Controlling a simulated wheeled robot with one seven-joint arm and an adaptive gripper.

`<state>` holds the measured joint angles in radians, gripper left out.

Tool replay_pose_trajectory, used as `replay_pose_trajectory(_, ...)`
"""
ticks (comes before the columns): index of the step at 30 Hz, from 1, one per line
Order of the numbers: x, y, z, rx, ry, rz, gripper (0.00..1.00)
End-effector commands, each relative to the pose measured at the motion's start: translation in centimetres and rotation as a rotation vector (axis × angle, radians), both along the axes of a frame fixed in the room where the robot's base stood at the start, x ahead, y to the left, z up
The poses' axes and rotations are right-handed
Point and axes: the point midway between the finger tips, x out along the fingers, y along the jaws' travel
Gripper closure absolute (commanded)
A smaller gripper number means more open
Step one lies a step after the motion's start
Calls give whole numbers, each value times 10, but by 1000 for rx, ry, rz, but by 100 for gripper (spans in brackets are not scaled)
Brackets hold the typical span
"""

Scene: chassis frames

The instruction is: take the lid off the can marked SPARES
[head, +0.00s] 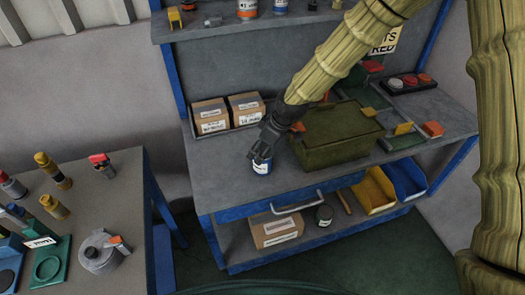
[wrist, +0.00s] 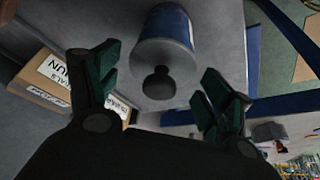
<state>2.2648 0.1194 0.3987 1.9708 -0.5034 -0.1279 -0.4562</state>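A small blue can (head: 262,166) with a white label stands near the front left edge of the workbench. Its label is too small to read. In the wrist view the can's blue side (wrist: 165,22) shows, with a grey lid (wrist: 178,62) and a dark round knob (wrist: 159,84) on it. My gripper (head: 264,147) is just above the can in the head view and hides part of its top. In the wrist view its two fingers stand apart, with the lid and knob between and beyond them. I see no contact with the knob.
An olive crate (head: 335,138) stands right of the can on the workbench (head: 225,180), and two cardboard boxes (head: 228,113) stand behind left. A dark can (head: 324,214) and a carton (head: 277,231) are on the lower shelf. A cluttered table (head: 125,190) stands at left.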

Motion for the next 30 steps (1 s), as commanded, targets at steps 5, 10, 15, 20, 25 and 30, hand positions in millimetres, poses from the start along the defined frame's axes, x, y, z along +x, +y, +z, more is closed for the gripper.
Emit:
replay_pose_trajectory(5, 0, 0, 0, 0, 0, 0, 60)
replay_pose_trajectory(10, 0, 0, 0, 0, 0, 0, 62)
replay_pose_trajectory(15, 0, 0, 1, 1, -1, -1, 62)
replay_pose_trajectory(20, 1, 0, 9, 2, -3, -2, 62)
replay_pose_trajectory(25, 1, 0, 26, 2, -4, -2, 62)
replay_pose_trajectory(30, -20, -1, 34, -2, 1, 2, 62)
